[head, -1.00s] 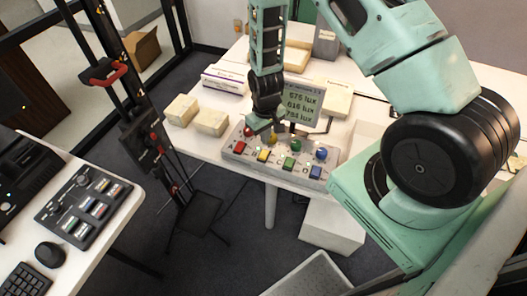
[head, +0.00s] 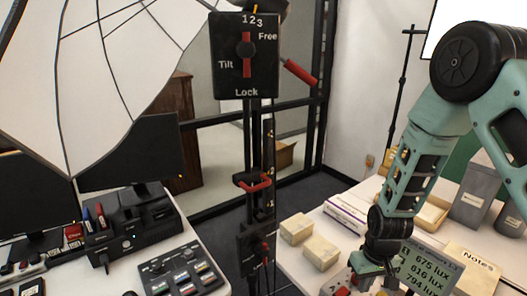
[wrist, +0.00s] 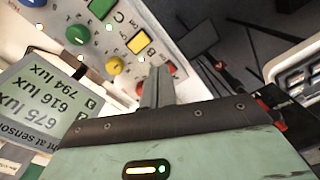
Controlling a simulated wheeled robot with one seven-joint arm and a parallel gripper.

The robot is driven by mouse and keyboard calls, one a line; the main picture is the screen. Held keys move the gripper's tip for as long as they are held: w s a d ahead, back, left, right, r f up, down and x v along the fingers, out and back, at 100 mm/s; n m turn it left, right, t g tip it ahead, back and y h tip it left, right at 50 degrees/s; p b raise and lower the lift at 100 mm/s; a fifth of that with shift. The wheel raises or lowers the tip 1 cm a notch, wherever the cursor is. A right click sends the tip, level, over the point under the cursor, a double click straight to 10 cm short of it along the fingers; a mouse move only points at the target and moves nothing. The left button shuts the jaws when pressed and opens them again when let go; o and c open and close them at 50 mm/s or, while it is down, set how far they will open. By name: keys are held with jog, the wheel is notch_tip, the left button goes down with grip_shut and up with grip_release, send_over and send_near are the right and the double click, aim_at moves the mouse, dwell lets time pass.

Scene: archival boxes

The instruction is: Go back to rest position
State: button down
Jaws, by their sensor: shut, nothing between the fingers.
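My gripper (head: 364,282) is low over the left end of a grey control panel (head: 336,286), mostly cut off by the bottom edge of the head view. In the wrist view my gripper's fingers (wrist: 159,76) are together and empty, beside a red button (wrist: 171,68) and a partly hidden red knob (wrist: 141,88). I cannot tell whether the fingertips touch the panel.
A lux display (head: 430,268) stands close behind my gripper. Two cream boxes (head: 321,253) lie to its left, with grey archival boxes (head: 474,196) behind. A light stand with a Tilt/Lock plate (head: 246,58) and a white umbrella (head: 95,70) fill the left foreground.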

jog(key=s+a+r+n+b, duration=0.1)
jog(key=s+a+r, duration=0.2)
jog(key=a+r, duration=0.4)
jog(key=s+a+r+n+b, duration=0.1)
jog(key=s+a+r+n, duration=0.1)
jog(key=s+r, duration=0.4)
jog(key=s+a+r+n+b, duration=0.2)
jog(key=s+a+r, duration=0.3)
jog(key=s, duration=0.7)
jog(key=shift+s+r+n, duration=0.3)
jog(key=shift+r+n, duration=0.4)
jog(key=shift+r, duration=0.05)
